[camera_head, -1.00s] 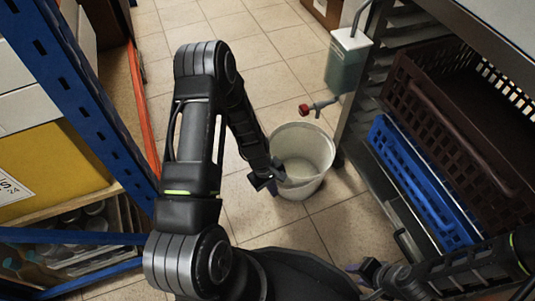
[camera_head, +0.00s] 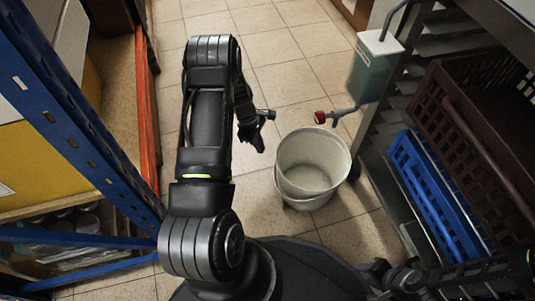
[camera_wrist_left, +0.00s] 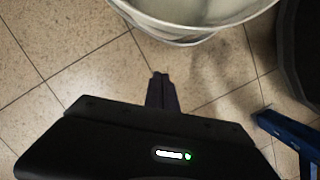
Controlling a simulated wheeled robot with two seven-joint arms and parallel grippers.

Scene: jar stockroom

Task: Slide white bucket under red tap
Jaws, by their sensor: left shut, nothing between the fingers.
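The white bucket (camera_head: 309,188) stands upright on the floor, open at the top, with its handle hanging at the near side. The red tap (camera_head: 320,117) appears just beyond the bucket's far rim, on a pipe from a green-grey tank (camera_head: 371,72). My left gripper (camera_head: 259,143) is left of the bucket, apart from it, pointing down. In the left wrist view the left gripper's fingers (camera_wrist_left: 160,82) are shut and empty, with the bucket (camera_wrist_left: 190,22) at the top. My right gripper (camera_head: 372,272) is low at the right; its fingers are too unclear to judge.
A blue rack (camera_head: 75,120) with boxes and jars stands at the left. At the right, a shelf unit holds a blue crate (camera_head: 432,195) and a dark brown crate (camera_head: 475,150). Tiled floor (camera_head: 285,85) is free beyond the bucket.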

